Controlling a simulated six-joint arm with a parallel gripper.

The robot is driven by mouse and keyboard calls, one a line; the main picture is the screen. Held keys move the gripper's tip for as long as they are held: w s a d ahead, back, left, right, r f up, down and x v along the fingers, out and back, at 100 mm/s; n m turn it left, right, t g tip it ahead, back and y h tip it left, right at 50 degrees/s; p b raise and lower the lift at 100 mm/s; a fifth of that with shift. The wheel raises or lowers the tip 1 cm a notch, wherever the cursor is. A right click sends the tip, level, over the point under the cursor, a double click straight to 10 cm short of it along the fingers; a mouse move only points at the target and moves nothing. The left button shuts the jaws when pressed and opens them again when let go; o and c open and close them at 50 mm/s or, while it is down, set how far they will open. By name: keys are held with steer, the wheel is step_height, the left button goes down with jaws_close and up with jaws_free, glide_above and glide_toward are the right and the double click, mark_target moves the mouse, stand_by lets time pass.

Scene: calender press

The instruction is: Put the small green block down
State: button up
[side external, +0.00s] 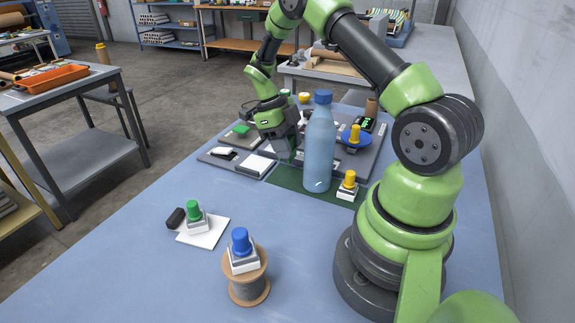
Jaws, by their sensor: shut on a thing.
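My gripper (285,149) points down over the near edge of the grey board (367,163), just left of the blue bottle. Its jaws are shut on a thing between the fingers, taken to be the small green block. The fingers hide most of it, and I cannot tell whether it touches the surface below. A dark green mat (292,180) lies under and in front of the gripper.
A tall blue bottle (319,145) stands close right of my gripper. A yellow-knobbed button (348,186), a green-knobbed button (195,214) and a blue-knobbed button (241,246) on a spool (249,285) stand nearer.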

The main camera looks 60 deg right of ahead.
steer(key=shift+f, duration=2.55)
steer(key=shift+f, duration=0.1)
steer(key=o, duration=0.9)
